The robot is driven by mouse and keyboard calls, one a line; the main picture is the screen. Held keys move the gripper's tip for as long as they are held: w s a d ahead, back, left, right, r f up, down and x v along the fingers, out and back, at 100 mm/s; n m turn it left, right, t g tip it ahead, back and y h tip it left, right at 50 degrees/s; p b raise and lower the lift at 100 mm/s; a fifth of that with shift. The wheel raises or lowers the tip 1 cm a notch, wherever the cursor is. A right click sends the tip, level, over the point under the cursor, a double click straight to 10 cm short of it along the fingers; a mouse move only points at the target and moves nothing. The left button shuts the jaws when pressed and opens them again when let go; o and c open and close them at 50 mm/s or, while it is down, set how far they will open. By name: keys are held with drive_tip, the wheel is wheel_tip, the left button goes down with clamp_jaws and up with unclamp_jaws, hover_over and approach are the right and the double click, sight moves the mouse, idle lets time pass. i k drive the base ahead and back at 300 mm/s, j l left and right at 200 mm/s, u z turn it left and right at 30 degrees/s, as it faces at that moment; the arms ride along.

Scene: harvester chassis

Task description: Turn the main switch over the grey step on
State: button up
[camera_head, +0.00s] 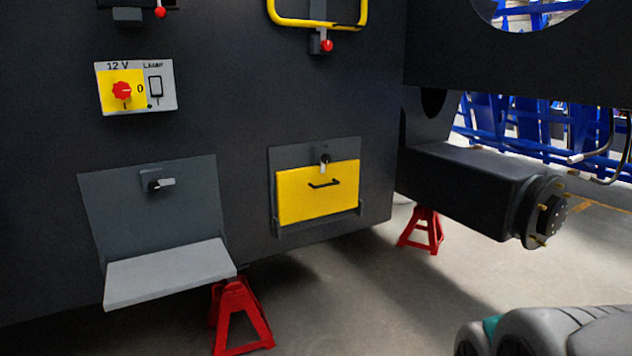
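The main switch is a red rotary knob (122,91) on the yellow half of a small panel (168,104) marked "12 V", on the dark chassis wall at the upper left. A "0" is printed just right of the knob. The knob's exact pointing direction is too small to tell. A dark rocker switch (155,87) sits on the panel's grey half. The grey step (170,272) is folded out below the panel, with a small latch handle (160,184) on the plate above it. My gripper is not in view; only a grey part of my arm shows at the lower right.
A yellow flap (318,198) with a black handle is folded up against the wall, right of the step. Red stands (240,318) and (422,230) are under the chassis. A dark axle (470,185) with a hub juts out at right. Floor in front is clear.

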sight(121, 90)
drive_tip(key=u, duration=1.3)
